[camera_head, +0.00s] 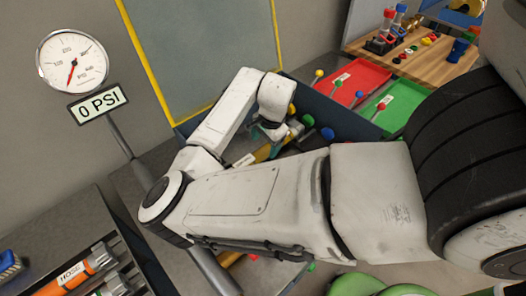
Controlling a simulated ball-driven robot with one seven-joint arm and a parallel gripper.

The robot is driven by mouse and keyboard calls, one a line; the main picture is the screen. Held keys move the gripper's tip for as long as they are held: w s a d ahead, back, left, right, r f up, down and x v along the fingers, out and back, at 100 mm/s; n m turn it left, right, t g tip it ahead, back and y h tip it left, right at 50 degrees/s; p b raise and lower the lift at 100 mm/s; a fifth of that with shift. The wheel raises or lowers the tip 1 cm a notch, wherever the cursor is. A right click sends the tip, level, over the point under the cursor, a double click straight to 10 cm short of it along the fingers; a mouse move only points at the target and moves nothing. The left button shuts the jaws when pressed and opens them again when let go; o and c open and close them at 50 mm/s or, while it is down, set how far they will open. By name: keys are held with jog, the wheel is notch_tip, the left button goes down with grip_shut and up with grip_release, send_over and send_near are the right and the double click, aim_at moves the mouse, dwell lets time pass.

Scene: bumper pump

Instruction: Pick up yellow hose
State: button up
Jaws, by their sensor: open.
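My white arm crosses the middle of the view and bends back at its far end. My gripper (272,136) is at the arm's tip, pointing down over the dark work surface, small and partly hidden by my own wrist. It is open. A yellow piece (262,153), which looks like the yellow hose, lies just below the gripper, beside a small white label. My forearm hides much of it. I cannot tell whether the fingers touch it.
An orange hose (72,278) labelled HOSE lies in a dark rack at lower left. Red (352,82) and green (400,104) panels with levers are right of the gripper. A yellow-edged panel (205,50) rises behind.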

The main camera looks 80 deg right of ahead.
aim_at(264, 149)
jog(key=shift+w+d+f+p, duration=0.1)
jog(key=shift+f+p, duration=0.1)
jog(key=shift+f, duration=0.65)
jog(key=shift+w+d+f+p, duration=0.15)
jog(key=shift+f+p, duration=0.1)
jog(key=shift+f, duration=0.55)
jog(key=shift+w+d+f+p, duration=0.1)
jog(key=shift+f+p, duration=0.1)
jog(key=shift+f, duration=0.65)
jog(key=shift+r, duration=0.1)
grip_shut()
